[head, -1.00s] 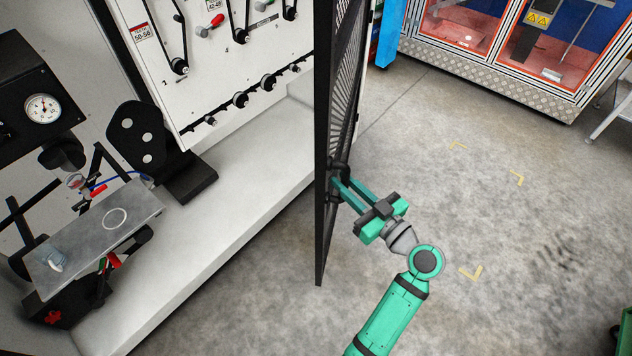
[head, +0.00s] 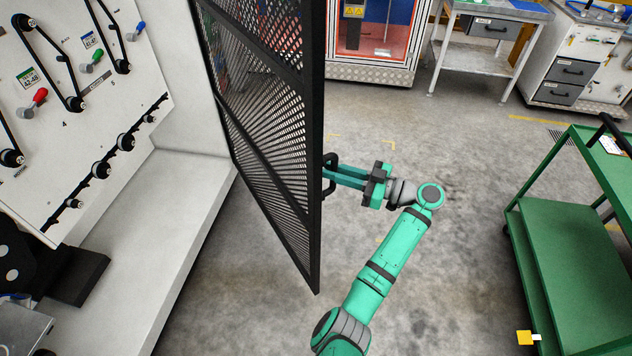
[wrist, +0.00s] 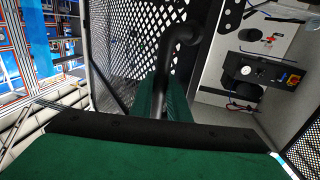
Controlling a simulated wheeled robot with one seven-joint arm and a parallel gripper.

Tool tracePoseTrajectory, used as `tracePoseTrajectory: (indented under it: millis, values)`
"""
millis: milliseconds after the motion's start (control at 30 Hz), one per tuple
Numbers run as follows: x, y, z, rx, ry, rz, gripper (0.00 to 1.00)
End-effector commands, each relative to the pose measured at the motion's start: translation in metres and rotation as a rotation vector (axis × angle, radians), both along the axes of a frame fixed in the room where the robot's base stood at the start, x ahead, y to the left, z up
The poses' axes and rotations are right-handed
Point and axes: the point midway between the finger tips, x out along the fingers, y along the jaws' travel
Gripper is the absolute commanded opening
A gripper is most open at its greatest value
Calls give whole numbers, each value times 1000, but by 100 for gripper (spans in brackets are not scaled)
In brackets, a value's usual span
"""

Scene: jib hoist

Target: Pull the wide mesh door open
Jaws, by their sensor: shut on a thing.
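The wide mesh door (head: 268,125) is a black framed panel that stands swung out from the white machine in the head view. Its free edge is toward me, and a gap shows the machine's interior to its left. My gripper (head: 332,174) is shut on the door's black handle (head: 330,160), on the right face near the free edge. In the wrist view the curved black handle (wrist: 180,50) rises between the green fingers (wrist: 158,98), with the mesh (wrist: 135,40) behind it. The exact finger contact is partly hidden.
The white machine (head: 185,115) with levers and a pale ledge stands at left. A green cart (head: 570,240) stands at right. A grey workbench (head: 490,35) and a red-framed cabinet (head: 375,40) are at the back. The floor (head: 450,270) between my arm and the cart is clear.

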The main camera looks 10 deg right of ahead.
Motion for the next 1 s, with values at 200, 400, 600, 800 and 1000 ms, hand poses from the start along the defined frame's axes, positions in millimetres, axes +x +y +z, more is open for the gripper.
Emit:
tracePoseTrajectory:
  millis: [200, 400, 600, 800, 1000]
  values:
    - [16, -30, -1, 1, 5, 6, 0]
    - [24, -45, -1, 1, 5, 9, 0]
    - [28, -51, -2, 0, 5, 11, 0]
    - [28, -51, -2, 0, 5, 11, 0]
    - [28, -51, -2, 0, 5, 10, 18]
